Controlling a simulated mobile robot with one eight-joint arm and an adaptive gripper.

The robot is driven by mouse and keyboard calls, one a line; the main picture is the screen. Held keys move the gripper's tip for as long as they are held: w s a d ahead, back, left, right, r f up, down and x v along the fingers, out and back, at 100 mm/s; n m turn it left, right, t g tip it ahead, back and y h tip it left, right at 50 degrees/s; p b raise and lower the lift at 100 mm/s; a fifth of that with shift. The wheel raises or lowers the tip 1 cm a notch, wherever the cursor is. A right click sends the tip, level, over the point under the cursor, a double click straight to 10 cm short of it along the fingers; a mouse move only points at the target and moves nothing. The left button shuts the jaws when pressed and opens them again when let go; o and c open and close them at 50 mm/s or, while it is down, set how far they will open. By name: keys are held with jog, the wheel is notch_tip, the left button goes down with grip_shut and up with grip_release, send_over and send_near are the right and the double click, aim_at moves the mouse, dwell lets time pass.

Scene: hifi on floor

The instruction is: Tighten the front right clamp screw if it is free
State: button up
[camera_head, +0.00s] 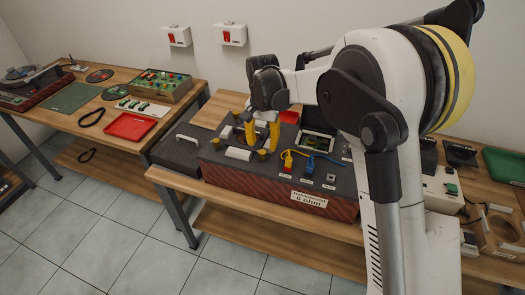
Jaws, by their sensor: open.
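A speaker cabinet (250,181) with a dark top and reddish-brown front stands on the middle table. On the left of its top are small brass-coloured clamp screws; the front right one (262,155) is just below my gripper, and a front left one (216,143) is to its left. A white bar (238,154) lies between these two. My gripper (262,137) points down over the top, its two yellow fingers apart and empty. Its right finger appears close to the front right screw; I cannot tell whether it touches. The fingers partly hide what is behind them.
Yellow (288,160) and blue (309,166) clips with cables sit on the cabinet's right half. A dark case (178,150) with a pale handle is on the left. A red tray (131,126) lies on the left table. My arm hides part of the right side.

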aim_at(263, 152)
notch_tip(263, 152, up, 8)
jog(key=shift+f, duration=0.15)
dwell(0.4)
